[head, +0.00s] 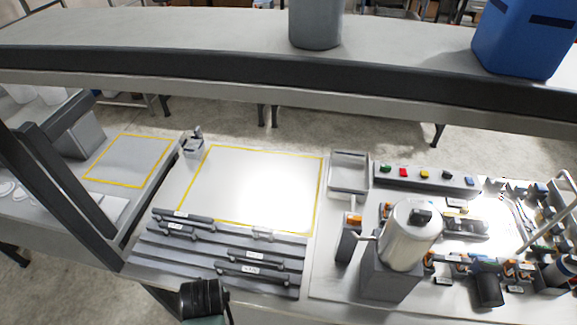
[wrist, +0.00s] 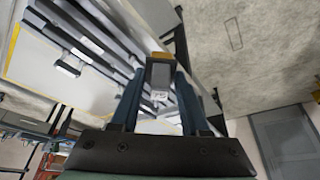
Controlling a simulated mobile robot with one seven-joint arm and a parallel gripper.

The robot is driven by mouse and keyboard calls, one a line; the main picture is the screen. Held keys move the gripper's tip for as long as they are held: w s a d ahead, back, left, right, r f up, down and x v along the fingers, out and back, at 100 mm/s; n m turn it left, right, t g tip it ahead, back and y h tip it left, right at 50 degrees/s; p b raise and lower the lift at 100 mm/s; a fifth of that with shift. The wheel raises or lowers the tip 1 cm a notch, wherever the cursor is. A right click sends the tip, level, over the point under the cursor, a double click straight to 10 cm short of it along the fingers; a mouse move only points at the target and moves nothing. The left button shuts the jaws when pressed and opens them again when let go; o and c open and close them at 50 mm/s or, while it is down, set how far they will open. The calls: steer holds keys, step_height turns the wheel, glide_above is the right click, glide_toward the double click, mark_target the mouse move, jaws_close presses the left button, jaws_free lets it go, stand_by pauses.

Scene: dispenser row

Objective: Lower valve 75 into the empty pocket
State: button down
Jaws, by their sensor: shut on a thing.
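In the wrist view my gripper (wrist: 157,100) is shut on a small block-shaped valve (wrist: 160,75). The valve has an orange top and a grey face, with a pale label low between the fingers. I cannot read its number. The fingers cover its sides. In the head view a dark part of my arm shows at the bottom edge; I cannot make out the fingers or the held valve there. A grey stepped rack (head: 225,252) with dark labelled bars lies at the front of the table. I cannot tell which pocket is empty.
A pale cylinder (head: 410,237) stands on a grey block right of the rack, beside an orange-topped grey block (head: 348,243). Small orange and black parts crowd the right. A yellow-outlined area (head: 250,185) behind the rack is clear. A button strip (head: 425,178) lies behind.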

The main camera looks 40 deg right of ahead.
steer(key=w+d+r, duration=0.2)
steer(key=w+r, duration=0.3)
steer(key=shift+d+r, duration=0.3)
steer(key=shift+w, duration=0.1)
